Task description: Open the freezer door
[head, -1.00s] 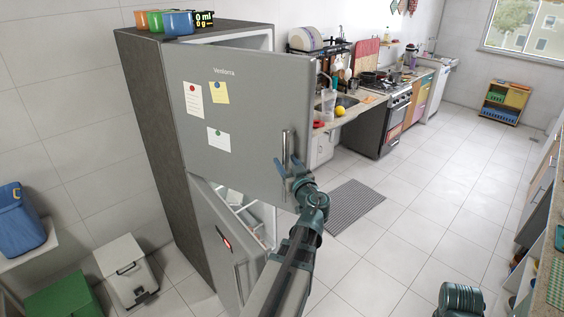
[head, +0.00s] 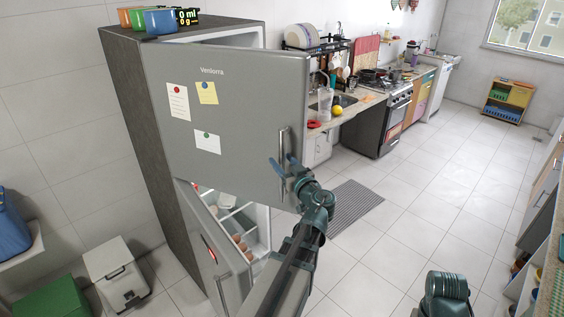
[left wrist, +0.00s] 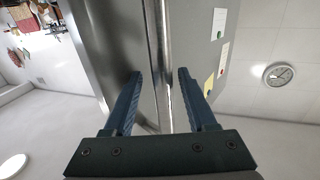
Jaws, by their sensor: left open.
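The grey upper door (head: 235,110) of the fridge-freezer stands ajar in the head view, with paper notes on its front. Its vertical metal handle (head: 284,140) is near the door's right edge. My left gripper (head: 284,168) is at the lower part of this handle, fingers open. In the left wrist view, the handle (left wrist: 161,50) runs between the two spread fingers (left wrist: 160,85), with gaps on both sides. The lower door (head: 213,250) is also ajar, with eggs (head: 241,246) visible behind it. My right gripper is out of view.
Coloured cups (head: 145,19) stand on top of the appliance. A white bin (head: 117,272) and a green box (head: 55,300) are on the floor at left. A striped mat (head: 352,207) lies right of the door. The tiled floor beyond it is clear.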

